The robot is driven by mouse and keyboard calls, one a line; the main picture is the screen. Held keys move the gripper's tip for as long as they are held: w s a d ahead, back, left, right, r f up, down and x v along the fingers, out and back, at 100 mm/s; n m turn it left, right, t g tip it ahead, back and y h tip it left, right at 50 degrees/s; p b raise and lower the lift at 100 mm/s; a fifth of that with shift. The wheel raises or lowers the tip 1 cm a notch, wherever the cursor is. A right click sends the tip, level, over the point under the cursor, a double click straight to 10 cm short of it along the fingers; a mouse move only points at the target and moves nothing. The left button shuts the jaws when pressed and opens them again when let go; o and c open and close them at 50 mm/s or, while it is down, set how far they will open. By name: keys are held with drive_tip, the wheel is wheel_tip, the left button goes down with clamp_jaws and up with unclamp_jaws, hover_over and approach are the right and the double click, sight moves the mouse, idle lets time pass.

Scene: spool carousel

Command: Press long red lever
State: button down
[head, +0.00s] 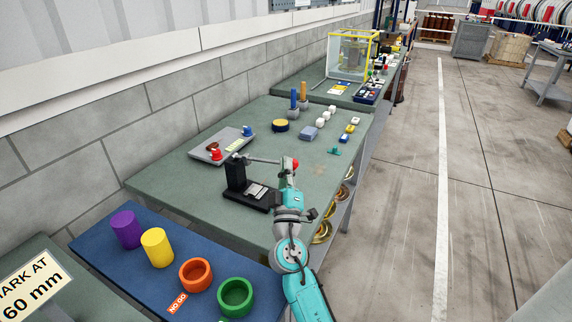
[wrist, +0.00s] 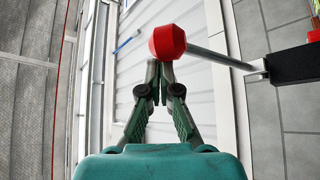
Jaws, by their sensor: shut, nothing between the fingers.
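The long lever is a thin grey rod (head: 262,160) that runs from a black stand (head: 236,176) to a faceted red knob (head: 295,163). The stand is on the green bench near its front edge. In the wrist view the red knob (wrist: 167,42) is just beyond my fingertips, with its rod (wrist: 215,58) running right to the black stand (wrist: 295,64). My gripper (wrist: 160,84) is shut and empty, its fingertips close together. In the head view my gripper (head: 289,180) is right by the knob. I cannot tell whether they touch.
Behind the stand is a grey tray (head: 202,153) with a red and a blue knob. Farther back are upright pegs (head: 303,92) and small blocks (head: 309,133). A blue mat (head: 165,280) with coloured cylinders and rings is at the front left. The aisle (head: 410,240) at right is clear.

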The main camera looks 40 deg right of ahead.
drive_tip(key=v, duration=0.6)
drive_tip(key=shift+s+a+f, duration=0.2)
drive_tip(key=shift+s+a, duration=0.05)
idle(0.5)
idle(0.4)
